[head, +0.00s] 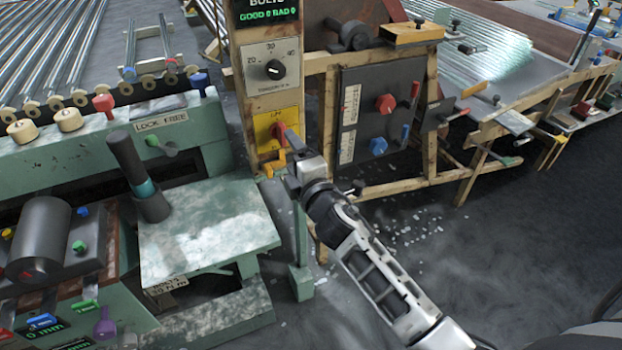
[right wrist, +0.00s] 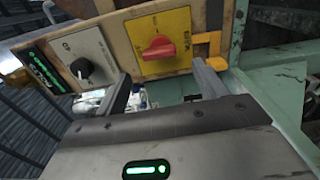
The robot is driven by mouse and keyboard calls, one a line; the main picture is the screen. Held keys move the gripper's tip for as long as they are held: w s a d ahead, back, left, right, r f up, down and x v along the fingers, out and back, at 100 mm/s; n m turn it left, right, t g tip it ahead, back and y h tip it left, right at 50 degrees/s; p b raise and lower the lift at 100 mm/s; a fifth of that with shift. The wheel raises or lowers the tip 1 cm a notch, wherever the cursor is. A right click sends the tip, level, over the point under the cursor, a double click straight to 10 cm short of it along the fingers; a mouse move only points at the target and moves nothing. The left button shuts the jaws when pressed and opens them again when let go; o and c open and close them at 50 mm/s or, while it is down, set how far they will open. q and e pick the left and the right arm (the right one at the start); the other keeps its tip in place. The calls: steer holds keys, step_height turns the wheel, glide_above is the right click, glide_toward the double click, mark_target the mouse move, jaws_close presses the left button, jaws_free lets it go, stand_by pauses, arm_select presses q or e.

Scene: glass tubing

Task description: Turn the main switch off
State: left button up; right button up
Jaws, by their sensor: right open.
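A yellow plate (head: 266,143) with a red rotary knob (head: 279,131) is fixed to the wooden post, below a dial plate. In the right wrist view the red knob (right wrist: 158,48) stands out from the yellow plate (right wrist: 176,22); its lettering is too small to read. My right gripper (head: 287,168) is just in front of and below this plate. In the right wrist view its two fingers (right wrist: 164,88) are spread apart, with the knob beyond their tips and between them. Nothing is held, and the knob looks untouched. My left gripper does not show.
A grey dial (head: 273,69) sits above the yellow plate. A yellow bracket (right wrist: 212,44) juts out beside the plate, close to one finger. A dark panel (head: 379,125) with red and blue knobs stands to the right. A green machine (head: 205,225) stands left.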

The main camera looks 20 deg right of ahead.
steer(key=s, duration=0.9)
steer(key=shift+s+d, duration=0.15)
steer(key=shift+s, duration=0.2)
steer(key=shift+f, duration=0.1)
steer(key=s+a+f+m+g+y+p, duration=0.1)
steer(key=s+f+m+g, duration=0.1)
steer(key=s+m, duration=0.3)
steer(key=s+a+f+m+g+y+p, duration=0.1)
steer(key=s+a+f+m+g, duration=0.1)
steer(key=s+m, duration=0.4)
steer(key=s+a+f+m+g, duration=0.1)
steer(key=s+f+m+g, duration=0.2)
steer(key=s+f+m, duration=0.2)
steer(key=shift+s+a+f+m+y+p, duration=0.25)
steer(key=shift+s+f+m+y+p, duration=0.1)
steer(key=shift+f+y+p, duration=0.1)
